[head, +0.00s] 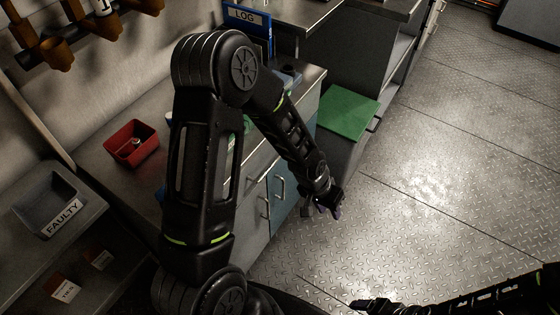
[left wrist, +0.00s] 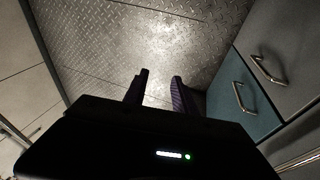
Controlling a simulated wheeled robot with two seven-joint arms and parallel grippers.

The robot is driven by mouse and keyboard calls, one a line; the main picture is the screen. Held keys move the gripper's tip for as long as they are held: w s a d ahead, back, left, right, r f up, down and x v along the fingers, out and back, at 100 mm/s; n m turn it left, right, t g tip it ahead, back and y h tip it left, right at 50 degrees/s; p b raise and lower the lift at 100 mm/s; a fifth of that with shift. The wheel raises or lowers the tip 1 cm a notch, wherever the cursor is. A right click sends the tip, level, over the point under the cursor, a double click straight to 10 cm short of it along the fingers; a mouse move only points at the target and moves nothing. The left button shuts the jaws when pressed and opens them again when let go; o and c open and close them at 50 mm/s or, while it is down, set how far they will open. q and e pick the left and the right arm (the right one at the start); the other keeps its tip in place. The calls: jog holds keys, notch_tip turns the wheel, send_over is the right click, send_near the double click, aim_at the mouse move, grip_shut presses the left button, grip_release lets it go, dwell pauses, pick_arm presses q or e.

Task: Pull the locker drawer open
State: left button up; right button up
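A low cabinet has a teal front (head: 290,170) with an upright bar handle (head: 282,187). A grey front beside it has its own handle (head: 266,207). In the left wrist view the teal front (left wrist: 232,112) and its handle (left wrist: 240,98) are at the right, with a grey front and handle (left wrist: 263,70) beyond. I cannot tell which front is the locker drawer; both look closed. My left gripper (head: 328,208) is over the floor, right of the handles and apart from them. Its fingers (left wrist: 157,88) are spread and empty. My right gripper (head: 372,304) is low in the head view, its fingers unclear.
The cabinet's worktop holds a red bin (head: 131,143). A grey bin marked FAULTY (head: 50,201) is at the left. The metal floor (head: 440,170) to the right is clear.

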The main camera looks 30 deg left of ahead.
pick_arm(q)
jog(key=w+a+r+y+b, duration=0.2)
jog(key=w+a+r, duration=0.35)
jog(key=a, duration=0.35)
jog(key=g+y+b, duration=0.1)
jog(key=g+y, duration=0.1)
jog(key=y, duration=0.1)
send_near(271, 165)
jog(key=shift+w+d, duration=0.1)
jog(key=shift+w, duration=0.05)
jog(key=shift+f, duration=0.1)
jog(key=f, duration=0.3)
jog(key=a+f, duration=0.1)
jog(key=f, duration=0.3)
jog(key=shift+a+f, duration=0.2)
jog(key=shift+f, duration=0.05)
grip_shut()
